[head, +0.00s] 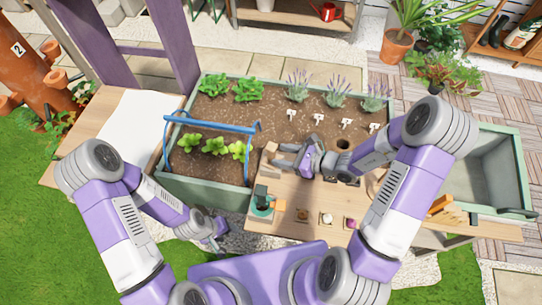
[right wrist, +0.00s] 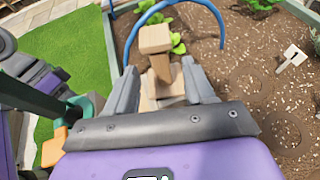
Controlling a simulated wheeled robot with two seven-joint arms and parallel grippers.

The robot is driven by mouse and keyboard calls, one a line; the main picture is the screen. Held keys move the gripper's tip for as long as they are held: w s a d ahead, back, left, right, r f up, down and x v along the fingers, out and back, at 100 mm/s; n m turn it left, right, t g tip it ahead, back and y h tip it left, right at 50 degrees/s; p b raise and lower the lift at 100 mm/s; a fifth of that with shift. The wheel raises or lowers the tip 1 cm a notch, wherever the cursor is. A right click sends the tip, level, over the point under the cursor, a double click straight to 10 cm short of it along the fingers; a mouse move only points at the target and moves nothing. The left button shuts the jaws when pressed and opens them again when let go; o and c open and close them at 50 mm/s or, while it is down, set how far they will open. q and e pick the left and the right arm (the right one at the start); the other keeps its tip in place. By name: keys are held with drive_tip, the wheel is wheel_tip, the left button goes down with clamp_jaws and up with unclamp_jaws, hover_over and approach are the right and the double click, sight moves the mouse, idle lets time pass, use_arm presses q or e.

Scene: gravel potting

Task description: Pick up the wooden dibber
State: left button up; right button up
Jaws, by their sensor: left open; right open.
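The wooden dibber, a light wooden piece with a blocky square head (right wrist: 156,40) and a narrower shaft, stands just beyond and between my right fingertips in the right wrist view. It also shows in the head view (head: 269,152) at the left end of the wooden bench. My right gripper (right wrist: 160,82) is open around the line of the dibber, and I see no clear contact. In the head view my right gripper (head: 283,157) points left at it. The dibber's lower end is hidden. My left gripper (head: 216,240) is open and empty, low beside the planter.
The green planter (head: 205,190) with soil, seedlings and a blue hoop (head: 210,127) lies behind the bench (head: 290,190). A grey-green bin (head: 490,170) is at right.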

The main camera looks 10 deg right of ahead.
sight(271, 153)
drive_tip(key=x, duration=0.4)
drive_tip(key=shift+w+a+b, duration=0.2)
drive_tip(key=shift+a+b, duration=0.15)
clamp_jaws()
